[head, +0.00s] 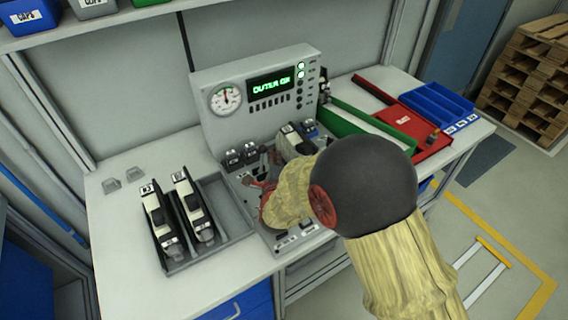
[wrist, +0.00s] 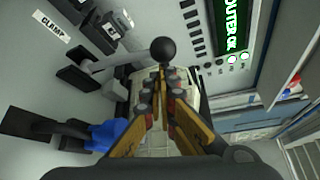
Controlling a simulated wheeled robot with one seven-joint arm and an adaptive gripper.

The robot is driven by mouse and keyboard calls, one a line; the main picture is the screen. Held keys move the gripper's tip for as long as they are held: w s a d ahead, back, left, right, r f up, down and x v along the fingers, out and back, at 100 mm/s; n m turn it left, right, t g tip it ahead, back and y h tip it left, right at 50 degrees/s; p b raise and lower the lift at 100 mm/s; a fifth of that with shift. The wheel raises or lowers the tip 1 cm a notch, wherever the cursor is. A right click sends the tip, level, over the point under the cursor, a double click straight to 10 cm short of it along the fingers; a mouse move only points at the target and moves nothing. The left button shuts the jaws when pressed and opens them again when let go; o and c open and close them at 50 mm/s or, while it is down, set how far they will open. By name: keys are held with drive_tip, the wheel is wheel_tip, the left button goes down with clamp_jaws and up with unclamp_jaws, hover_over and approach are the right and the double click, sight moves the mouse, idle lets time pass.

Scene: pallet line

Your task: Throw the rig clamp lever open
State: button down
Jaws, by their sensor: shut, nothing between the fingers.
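The clamp lever (wrist: 120,61) shows in the wrist view as a pale rod. It runs from a dark pivot near the CLAMP label (wrist: 52,27) to a black ball knob (wrist: 163,50). My gripper (wrist: 161,84) is shut and empty, with its tips just below the knob in the picture. I cannot tell whether they touch it. In the head view my gripper (head: 262,183) is low over the rig deck, and my arm hides much of the deck. A pale unit (wrist: 155,135) lies beyond the fingers in the wrist view.
The rig's upright panel (head: 228,125) has a gauge and a green display reading "OUTER OK". A grey tray (head: 236,225) with two black-and-white units stands to the left. Green (head: 352,128), red (head: 425,133) and blue (head: 440,104) trays stand to the right.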

drive_tip(key=shift+n+t, duration=0.3)
drive_tip(key=shift+n, duration=0.2)
drive_tip(key=shift+s+a+r+b, duration=0.1)
drive_tip(key=shift+s+a+b, duration=0.45)
drive_tip(key=shift+a+b, duration=0.4)
drive_tip(key=shift+s+a+b, duration=0.55)
drive_tip(key=shift+a+b, duration=0.15)
drive_tip(key=shift+b, duration=0.3)
drive_tip(key=shift+s+a+r+b, duration=0.1)
drive_tip(key=shift+s+a+b, duration=0.45)
drive_tip(key=shift+a+b, duration=0.4)
drive_tip(key=shift+s+f, duration=0.15)
